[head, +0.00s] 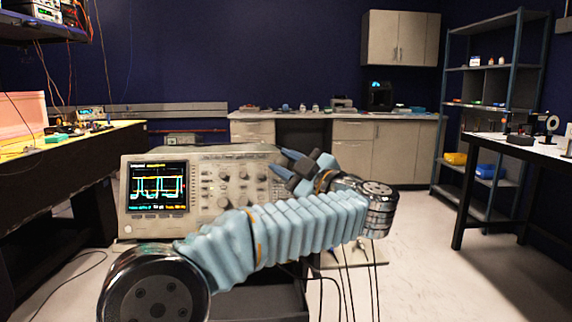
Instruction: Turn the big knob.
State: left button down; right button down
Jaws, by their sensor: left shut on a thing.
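A beige oscilloscope (148,232) with a lit screen (158,187) stands in front of me, its panel covered in small knobs and buttons. My left gripper (283,172) reaches back to the upper right part of this panel, with its dark fingers against it. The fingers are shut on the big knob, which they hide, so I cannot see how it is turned. My blue-sleeved left arm covers the lower right of the oscilloscope. My right gripper is not in view.
Cables hang below the oscilloscope at the right. A dark bench (50,165) stands at the left. A shelf rack (513,75) and a white-topped table (490,142) stand at the right. Grey cabinets (370,150) line the back wall. Open floor (415,270) lies to the right.

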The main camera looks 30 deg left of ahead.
pick_arm(q)
jog(key=shift+n+g, duration=0.4)
jog(key=c, duration=0.8)
grip_release()
jog(key=shift+b+v, duration=1.4)
jog(key=shift+v, duration=5.45)
jog(key=shift+s, duration=0.1)
